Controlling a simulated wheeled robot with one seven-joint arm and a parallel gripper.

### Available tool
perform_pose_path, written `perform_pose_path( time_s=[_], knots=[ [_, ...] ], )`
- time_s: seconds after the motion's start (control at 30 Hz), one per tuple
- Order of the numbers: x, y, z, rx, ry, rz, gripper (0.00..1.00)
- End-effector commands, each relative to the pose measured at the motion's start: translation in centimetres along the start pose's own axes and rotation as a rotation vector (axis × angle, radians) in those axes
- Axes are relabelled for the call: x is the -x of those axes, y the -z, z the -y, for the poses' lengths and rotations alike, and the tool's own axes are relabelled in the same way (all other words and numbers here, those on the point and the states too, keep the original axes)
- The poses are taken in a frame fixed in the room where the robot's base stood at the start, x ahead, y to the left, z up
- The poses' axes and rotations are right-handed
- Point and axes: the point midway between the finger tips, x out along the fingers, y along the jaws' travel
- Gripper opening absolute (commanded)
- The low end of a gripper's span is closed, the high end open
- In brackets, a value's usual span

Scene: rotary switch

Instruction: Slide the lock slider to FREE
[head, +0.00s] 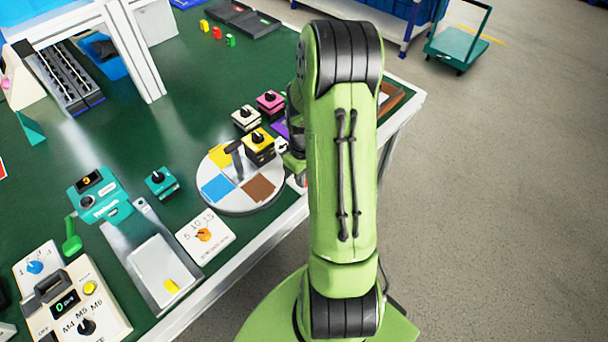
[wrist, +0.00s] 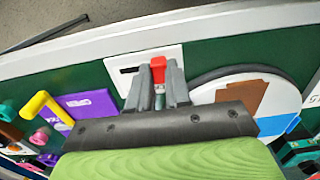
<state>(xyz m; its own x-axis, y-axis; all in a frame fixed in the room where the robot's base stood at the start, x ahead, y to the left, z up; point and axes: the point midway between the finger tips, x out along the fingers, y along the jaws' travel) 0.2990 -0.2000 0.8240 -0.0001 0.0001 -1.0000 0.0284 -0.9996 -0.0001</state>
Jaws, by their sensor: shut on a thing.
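In the wrist view the lock slider (wrist: 158,62) is a red knob on a white plate (wrist: 119,82) near the table's edge. A dark slot (wrist: 128,70) shows in the plate just left of the knob. My gripper (wrist: 159,76) is shut on the knob, with one grey finger on each side of it. The slot's right part is hidden by the fingers and knob, and no FREE lettering is readable. In the head view my green arm covers most of this area and the slider cannot be made out.
A round turntable (head: 240,199) with coloured sectors lies right of the plate in the wrist view. A purple card (wrist: 88,104) and a yellow handle (wrist: 42,108) lie to its left. Knob boxes, including a yellow one (head: 260,150), stand near the turntable on the green table.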

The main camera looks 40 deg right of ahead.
Motion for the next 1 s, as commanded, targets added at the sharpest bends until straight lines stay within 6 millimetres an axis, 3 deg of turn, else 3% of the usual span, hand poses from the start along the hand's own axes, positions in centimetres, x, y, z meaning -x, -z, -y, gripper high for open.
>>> perform_pose_path(
  time_s=[0.33, 0.63, 0.67, 0.8, 1.0],
  knots=[
    [0.1, 0.0, -4.2, -0.003, -0.001, -0.001, 0.0],
    [0.1, 0.0, -4.6, -0.002, -0.006, -0.003, 0.0],
    [0.1, 0.0, -4.7, -0.002, -0.007, -0.003, 0.21],
    [0.1, 0.0, -4.6, -0.002, -0.005, -0.002, 0.43],
    [0.1, 0.0, -4.5, -0.001, -0.002, -0.001, 0.45]
  ],
)
